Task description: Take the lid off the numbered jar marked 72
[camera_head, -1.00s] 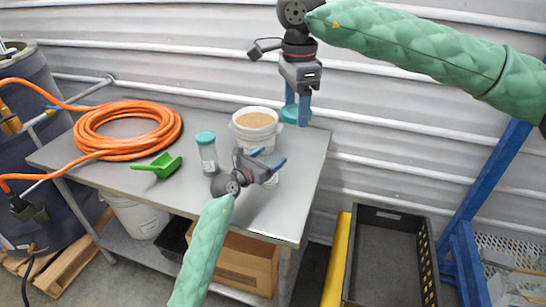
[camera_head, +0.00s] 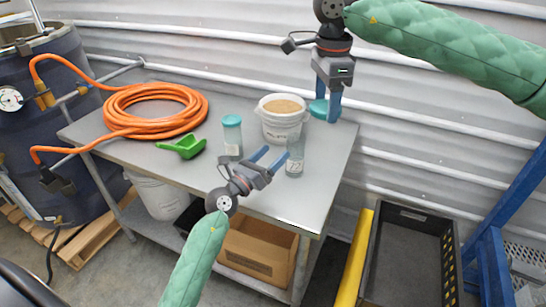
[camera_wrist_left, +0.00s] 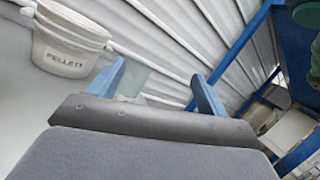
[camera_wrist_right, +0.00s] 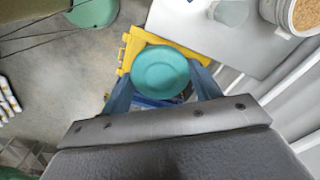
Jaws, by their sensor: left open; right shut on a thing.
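The clear jar marked 72 (camera_head: 295,162) stands upright near the table's right front with its top open. Its teal lid (camera_head: 319,109) is held in my right gripper (camera_head: 328,112), raised behind and right of the jar. In the right wrist view the round lid (camera_wrist_right: 160,72) sits between both fingers. My left gripper (camera_head: 271,160) is open just left of jar 72, fingers pointing toward it; whether they touch it is unclear. A clear jar shape (camera_wrist_left: 133,80) shows by one finger in the left wrist view. Another jar with a teal lid (camera_head: 232,136) stands further left.
A white bucket of pellets (camera_head: 282,127) stands behind the jars. A green scoop (camera_head: 183,147) and a coiled orange hose (camera_head: 150,112) lie to the left on the metal table (camera_head: 330,185). A black crate (camera_head: 408,260) is on the floor at right.

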